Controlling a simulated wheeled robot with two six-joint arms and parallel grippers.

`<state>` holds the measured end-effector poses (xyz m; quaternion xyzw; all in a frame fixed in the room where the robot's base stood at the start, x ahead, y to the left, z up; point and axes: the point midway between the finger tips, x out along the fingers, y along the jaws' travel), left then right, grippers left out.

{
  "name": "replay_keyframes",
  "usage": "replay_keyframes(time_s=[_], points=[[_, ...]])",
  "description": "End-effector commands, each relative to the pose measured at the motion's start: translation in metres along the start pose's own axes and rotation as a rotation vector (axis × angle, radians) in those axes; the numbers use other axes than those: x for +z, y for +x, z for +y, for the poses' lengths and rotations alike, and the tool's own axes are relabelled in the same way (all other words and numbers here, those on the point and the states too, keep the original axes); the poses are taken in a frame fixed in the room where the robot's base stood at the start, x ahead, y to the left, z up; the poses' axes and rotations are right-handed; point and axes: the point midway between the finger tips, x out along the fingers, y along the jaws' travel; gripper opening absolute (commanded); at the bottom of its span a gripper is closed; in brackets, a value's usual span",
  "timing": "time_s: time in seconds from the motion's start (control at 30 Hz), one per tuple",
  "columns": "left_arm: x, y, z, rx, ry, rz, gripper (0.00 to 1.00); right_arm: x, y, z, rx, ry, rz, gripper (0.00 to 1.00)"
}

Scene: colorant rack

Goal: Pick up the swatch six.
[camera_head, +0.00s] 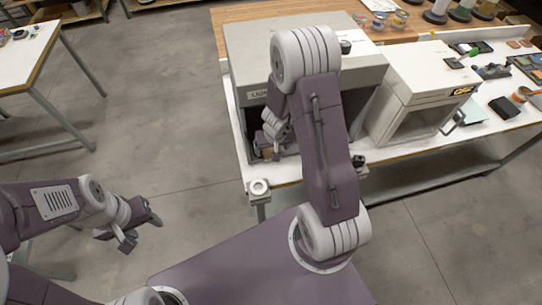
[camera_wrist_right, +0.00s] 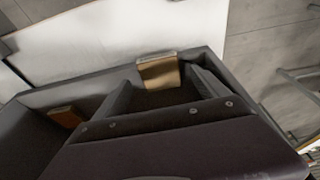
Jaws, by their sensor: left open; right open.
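A tan swatch-like block (camera_wrist_right: 159,72) with a pale top edge shows in the right wrist view, between and beyond my right gripper's two dark fingers. A second brown block (camera_wrist_right: 66,117) lies further left there. I can read no number on either, so I cannot tell which is swatch six. My right gripper (camera_head: 266,148) reaches into the dark opening of the grey light booth (camera_head: 245,50); it is open, with its tips partly hidden in shadow. My left gripper (camera_head: 141,233) is open and empty over the bare floor, far from the booth.
A smaller white cabinet (camera_head: 428,75) stands right of the booth on the white bench (camera_head: 405,147). Pads, tools and a jar (camera_head: 521,95) lie on its right side. Booth walls closely surround my right gripper.

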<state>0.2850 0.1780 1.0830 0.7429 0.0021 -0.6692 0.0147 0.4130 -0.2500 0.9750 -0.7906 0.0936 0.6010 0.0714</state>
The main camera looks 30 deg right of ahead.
Motion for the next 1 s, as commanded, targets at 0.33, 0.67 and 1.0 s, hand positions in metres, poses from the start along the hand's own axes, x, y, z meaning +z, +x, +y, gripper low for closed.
replay_keyframes(time_s=[0.33,0.67,1.0], points=[[0.002,0.015,0.0,0.0,0.0,0.0,0.5,-0.001,0.021,0.0,0.0,0.0,0.001,0.84],[0.002,0.015,0.0,0.0,0.0,0.0,0.5,0.0,0.021,0.0,0.0,0.0,0.001,0.18],[0.0,0.0,0.0,0.0,0.0,0.0,0.5,-0.004,0.007,0.0,0.0,-0.001,0.001,0.18]])
